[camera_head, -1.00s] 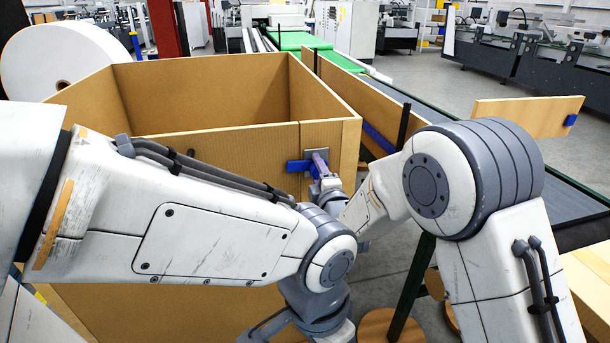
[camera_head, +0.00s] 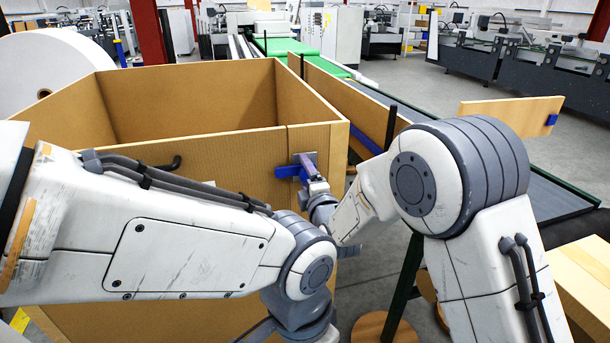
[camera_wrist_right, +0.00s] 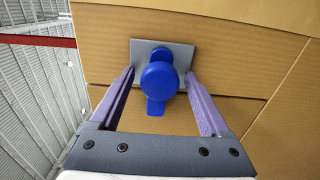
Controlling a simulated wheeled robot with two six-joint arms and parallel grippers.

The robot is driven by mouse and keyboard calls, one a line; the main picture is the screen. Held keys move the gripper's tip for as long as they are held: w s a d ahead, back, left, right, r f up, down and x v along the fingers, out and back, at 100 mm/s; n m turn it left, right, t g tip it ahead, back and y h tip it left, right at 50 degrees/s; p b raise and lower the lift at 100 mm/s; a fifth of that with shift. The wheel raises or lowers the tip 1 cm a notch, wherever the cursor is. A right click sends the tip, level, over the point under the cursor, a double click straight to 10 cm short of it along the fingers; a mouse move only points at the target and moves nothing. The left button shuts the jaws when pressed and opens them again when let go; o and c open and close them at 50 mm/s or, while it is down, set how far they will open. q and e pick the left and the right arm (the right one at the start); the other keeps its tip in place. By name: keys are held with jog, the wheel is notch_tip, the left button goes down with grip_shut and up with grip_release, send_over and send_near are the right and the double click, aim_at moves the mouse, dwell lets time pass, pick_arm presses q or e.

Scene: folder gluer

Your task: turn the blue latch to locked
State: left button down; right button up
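The blue latch (camera_head: 287,171) sits on a grey plate (camera_head: 309,158) near the upper right corner of the brown box's front panel. In the head view its handle points left, roughly level. In the right wrist view the latch shows as a round blue knob (camera_wrist_right: 159,79) with a short tab pointing down the picture, on its grey plate (camera_wrist_right: 147,49). My right gripper (camera_head: 312,170) is at the latch. Its two purple fingers (camera_wrist_right: 161,90) are open, one on each side of the knob, with visible gaps. My left gripper is out of view; only its arm shows.
The open-topped brown box (camera_head: 230,145) stands in front of me, with a black handle on its front panel. A conveyor (camera_head: 550,192) runs behind on the right. A brown panel with a blue end piece (camera_head: 510,116) stands above it. A large white roll (camera_head: 50,68) is at left.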

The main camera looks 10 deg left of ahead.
jog(key=b+v, duration=0.2)
jog(key=v, duration=0.8)
jog(key=shift+s, duration=0.25)
jog(key=shift+d, duration=0.1)
jog(key=s+d+f+m+g+h, duration=0.1)
jog(key=d+f+m+g+h, duration=0.2)
jog(key=d+f+m, duration=0.4)
jog(key=s+d+f+m+g+h, duration=0.1)
jog(key=d+f+m+g+h, duration=0.3)
jog(key=d, duration=0.5)
jog(key=s+d+f+m+g+h, duration=0.1)
jog(key=s+d+f+m+g, duration=0.15)
jog(key=s+d+m, duration=0.4)
jog(key=s+d+f+m+g, duration=0.1)
jog(key=s+d+m+g, duration=0.35)
jog(key=s+m, duration=0.2)
jog(key=s+a+r+n+g+p, duration=0.1)
jog(key=s+a+r+n+p, duration=0.1)
jog(key=s+a+r, duration=0.3)
jog(key=s+a+r+n+g+p, duration=0.1)
jog(key=s+a+r+n+p, duration=0.1)
jog(key=s+a+r+n, duration=0.3)
jog(key=s+a, duration=0.3)
jog(key=s, duration=0.1)
jog(key=shift+s+n+y, duration=0.3)
jog(key=shift+y, duration=0.1)
